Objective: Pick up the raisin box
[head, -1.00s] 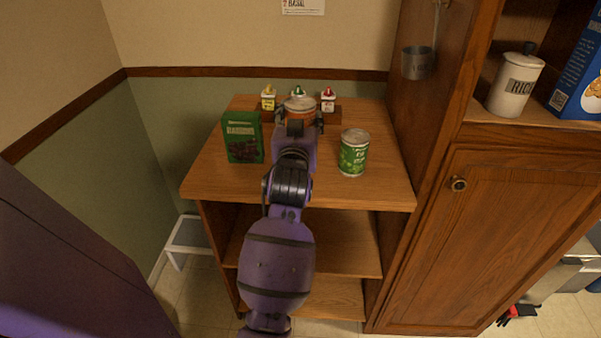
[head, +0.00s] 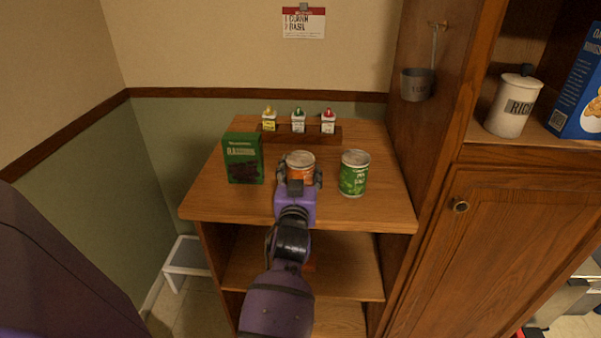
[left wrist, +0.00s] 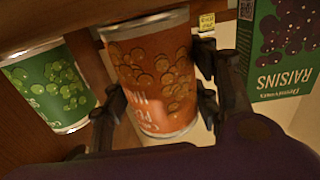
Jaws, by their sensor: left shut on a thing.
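The green raisin box (head: 243,160) stands upright on the left part of the wooden counter. It also shows in the left wrist view (left wrist: 278,45), upside down at the upper right. My left gripper (head: 299,182) is to the right of the box, apart from it. It is shut on an orange can (head: 300,164), with one finger on each side. The left wrist view shows the orange can (left wrist: 155,75) between the fingers. I cannot tell whether the can touches the counter. My right gripper is not in view.
A green can (head: 354,173) stands just right of the orange can. A rack (head: 335,136) with several small bottles sits at the back. A wooden cabinet (head: 470,240) bounds the right side. Bare counter (head: 212,198) shows around the raisin box.

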